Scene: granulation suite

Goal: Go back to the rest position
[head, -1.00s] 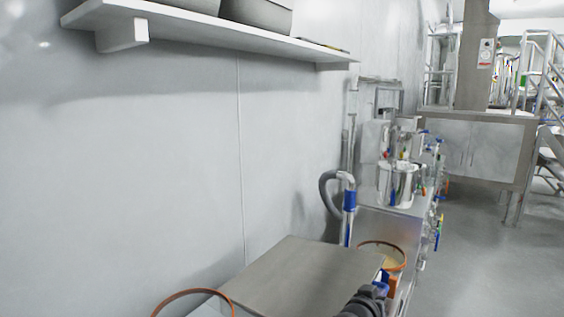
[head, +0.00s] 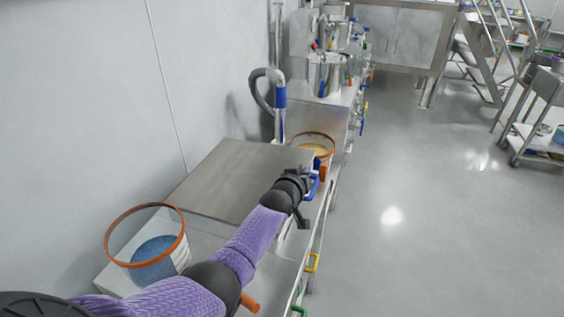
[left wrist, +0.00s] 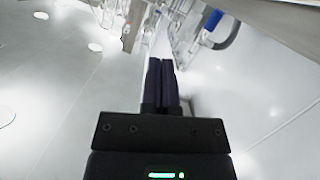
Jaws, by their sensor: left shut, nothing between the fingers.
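My left arm comes in from the lower left of the head view, with a purple sleeve and black joints. It reaches out over the right edge of the bench. My left gripper (head: 306,182) is at its far end, close to a blue part and the orange-rimmed container behind; whether they touch I cannot tell. The fingers are hard to make out there. In the left wrist view the dark fingers (left wrist: 161,85) are together, with nothing between them. My right gripper is not in view.
A grey flat lid or plate (head: 232,180) lies on the bench below the arm. An orange-rimmed container with blue contents (head: 153,252) stands near left; another, with pale contents (head: 316,145), stands beyond. A grey hose (head: 262,92) rises behind. Open floor (head: 430,220) lies right.

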